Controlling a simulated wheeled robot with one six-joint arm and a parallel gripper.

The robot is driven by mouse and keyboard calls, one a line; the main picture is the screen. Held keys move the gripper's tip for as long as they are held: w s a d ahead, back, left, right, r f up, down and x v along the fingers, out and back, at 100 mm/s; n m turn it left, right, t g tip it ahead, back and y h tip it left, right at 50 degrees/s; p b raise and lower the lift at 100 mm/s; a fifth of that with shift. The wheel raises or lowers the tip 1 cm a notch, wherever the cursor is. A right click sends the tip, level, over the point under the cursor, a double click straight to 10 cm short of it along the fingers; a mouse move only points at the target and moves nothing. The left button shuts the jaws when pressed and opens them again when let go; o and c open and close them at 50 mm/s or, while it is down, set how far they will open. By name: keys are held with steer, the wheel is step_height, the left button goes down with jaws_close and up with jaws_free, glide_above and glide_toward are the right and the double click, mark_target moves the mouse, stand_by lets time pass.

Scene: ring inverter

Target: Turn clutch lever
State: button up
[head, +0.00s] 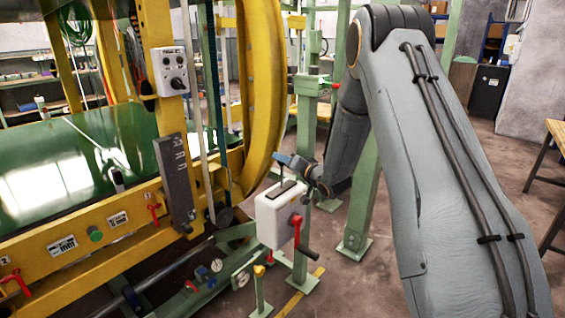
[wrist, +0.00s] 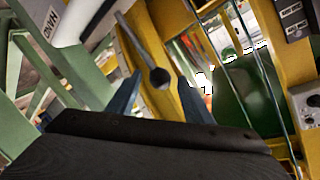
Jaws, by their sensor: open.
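A white control box (head: 274,215) stands on a post in front of the yellow ring frame. A slim lever rises from the dark slot in its top, and a red lever (head: 297,228) with a black grip is on its side. My gripper (head: 284,160), with blue fingers, is over the box top at the slim lever's height. In the wrist view the fingers (wrist: 160,95) are spread, and a grey rod with a black ball knob (wrist: 160,78) shows between them. I cannot tell if they touch it. No label tells which lever is the clutch lever.
The yellow ring (head: 264,90) and a grey upright plate (head: 174,180) are close on the left. Green posts (head: 361,205) stand behind my arm. A wooden table (head: 555,135) is at the far right, with open floor before it.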

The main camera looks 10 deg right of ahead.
steer(key=v, duration=0.5)
steer(key=shift+s+d, duration=0.1)
steer(key=shift+s, duration=0.2)
steer(key=s+a+n+g+h+p, duration=0.1)
steer(key=s+g, duration=0.6)
steer(key=s, duration=1.4)
steer(key=s+a+n+g+h, duration=0.2)
steer(key=s+g, duration=0.6)
steer(key=s, duration=1.3)
steer(key=shift+s+n+h+p, duration=0.4)
steer(key=shift+n+h, duration=0.3)
steer(key=shift+h, duration=0.5)
steer(key=shift+a, duration=0.1)
